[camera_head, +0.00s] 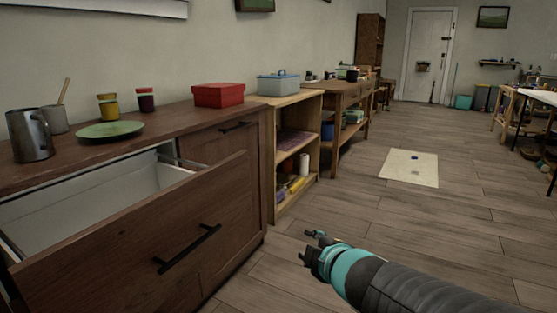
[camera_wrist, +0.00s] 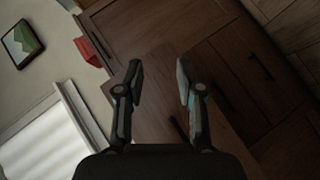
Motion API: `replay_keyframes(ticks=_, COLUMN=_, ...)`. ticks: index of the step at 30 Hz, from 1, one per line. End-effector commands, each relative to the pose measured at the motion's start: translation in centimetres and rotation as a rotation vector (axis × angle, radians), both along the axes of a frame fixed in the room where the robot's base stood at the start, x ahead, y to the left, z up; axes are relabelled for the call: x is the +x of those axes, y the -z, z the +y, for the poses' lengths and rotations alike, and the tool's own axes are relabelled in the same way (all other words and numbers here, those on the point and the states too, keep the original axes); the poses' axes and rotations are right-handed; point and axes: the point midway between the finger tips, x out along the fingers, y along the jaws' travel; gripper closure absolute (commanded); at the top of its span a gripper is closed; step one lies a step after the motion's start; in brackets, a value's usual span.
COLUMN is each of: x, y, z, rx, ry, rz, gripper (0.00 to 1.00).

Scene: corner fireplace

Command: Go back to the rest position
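My gripper (camera_head: 312,245) is in the lower middle of the head view, over the wooden floor and to the right of the brown cabinet (camera_head: 215,225). In the wrist view my gripper (camera_wrist: 158,82) shows two fingers spread apart with nothing between them. The cabinet's drawer (camera_head: 135,235) is pulled open, and its white inside looks empty where visible. The cabinet fronts (camera_wrist: 225,60) lie beyond the fingers in the wrist view, which is tilted.
A shelf unit (camera_head: 280,207) stands beyond. A pale mat (camera_head: 409,168) lies on open floor to the right.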

Motion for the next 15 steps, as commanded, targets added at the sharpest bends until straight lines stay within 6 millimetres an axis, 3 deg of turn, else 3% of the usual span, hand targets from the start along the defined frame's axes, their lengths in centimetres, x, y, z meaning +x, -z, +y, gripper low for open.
replay_keyframes(ticks=3, x=-1.1, y=0.5, z=-4.3, rx=0.095, ry=0.251, rz=0.119, gripper=0.63)
replay_keyframes(ticks=7, x=-3.9, y=1.5, z=-8.1, rx=0.218, ry=0.519, rz=0.270, gripper=0.63)
replay_keyframes(ticks=11, x=-8.2, y=2.2, z=-10.3, rx=0.357, ry=0.756, rz=0.434, gripper=0.63)
replay_keyframes(ticks=15, x=-13.1, y=2.4, z=-10.6, rx=0.501, ry=0.947, rz=0.608, gripper=0.63)
